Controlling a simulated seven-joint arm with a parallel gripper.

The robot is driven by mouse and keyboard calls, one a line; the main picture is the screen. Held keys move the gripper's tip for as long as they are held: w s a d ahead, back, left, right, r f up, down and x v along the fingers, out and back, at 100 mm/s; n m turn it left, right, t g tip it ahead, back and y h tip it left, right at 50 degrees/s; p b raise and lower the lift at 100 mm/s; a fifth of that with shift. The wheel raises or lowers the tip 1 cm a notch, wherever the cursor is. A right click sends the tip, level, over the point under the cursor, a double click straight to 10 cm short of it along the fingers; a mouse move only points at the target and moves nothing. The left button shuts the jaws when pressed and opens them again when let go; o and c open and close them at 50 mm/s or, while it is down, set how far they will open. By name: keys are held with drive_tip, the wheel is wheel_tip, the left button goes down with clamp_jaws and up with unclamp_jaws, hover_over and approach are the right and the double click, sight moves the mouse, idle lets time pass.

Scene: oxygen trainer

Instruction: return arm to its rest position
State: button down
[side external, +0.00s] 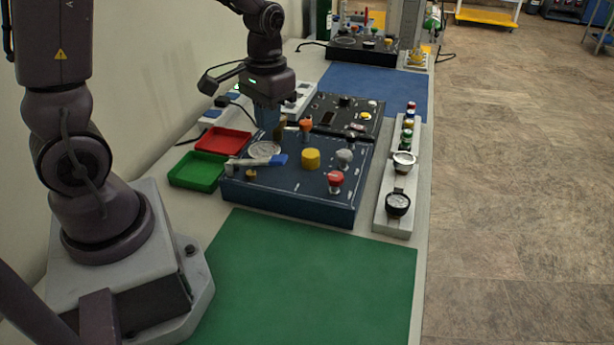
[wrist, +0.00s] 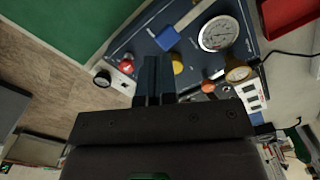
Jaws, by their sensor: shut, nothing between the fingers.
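My gripper (side external: 268,118) hangs pointing down above the rear left part of the dark blue trainer panel (side external: 290,199) in the side view. Its fingers (wrist: 153,82) are together and empty in the wrist view. The panel carries a yellow knob (side external: 311,159), a red knob (side external: 335,180), a grey knob (side external: 345,157) and an orange knob (side external: 306,125). A round white gauge (wrist: 218,33) and a blue handle (wrist: 168,38) show on the panel in the wrist view. The fingertips partly overlap the panel in the side view; I cannot tell their exact height above it.
A green tray (side external: 197,172) and a red tray (side external: 223,141) lie left of the panel. A pale rail (side external: 393,222) with gauges and bottle-like parts stands right. Green mat (side external: 310,275) in front and blue mat (side external: 378,88) behind are clear.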

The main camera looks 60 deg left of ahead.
drive_tip(key=s+d+r+m+t, duration=0.3)
drive_tip(key=s+d+r+t, duration=0.3)
drive_tip(key=r, duration=0.8)
drive_tip(key=shift+s+d+r, duration=0.2)
drive_tip(key=shift+s+d, duration=1.4)
drive_tip(key=shift+s, duration=0.1)
